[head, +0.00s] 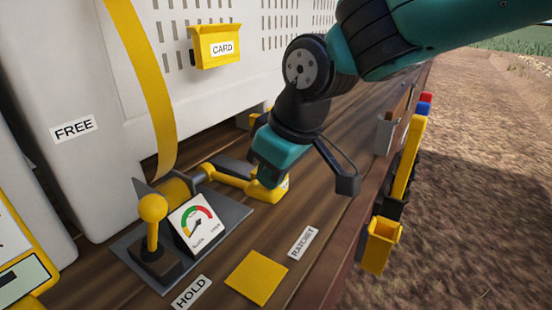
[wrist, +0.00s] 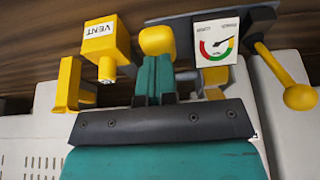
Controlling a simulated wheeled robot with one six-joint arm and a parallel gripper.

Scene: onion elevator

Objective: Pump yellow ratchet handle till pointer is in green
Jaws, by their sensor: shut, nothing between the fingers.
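The yellow ratchet handle (head: 228,178) runs right from the yellow drum (head: 176,190) on the grey base plate. My gripper (head: 274,157) is low over the handle's right end in the head view. In the wrist view, the shut fingers (wrist: 153,65) are empty, and a yellow end (wrist: 157,40) shows just beyond their tips; I cannot tell whether they touch. The gauge (head: 197,222) has a red and green arc. In the wrist view, the gauge (wrist: 216,45) appears inverted, and its dark pointer (wrist: 224,42) points right, apparently off the green.
A yellow ball lever (head: 152,210) stands left of the gauge. A yellow VENT box (wrist: 101,46) is close beside my fingers. A yellow strap (head: 146,85) hangs at left.

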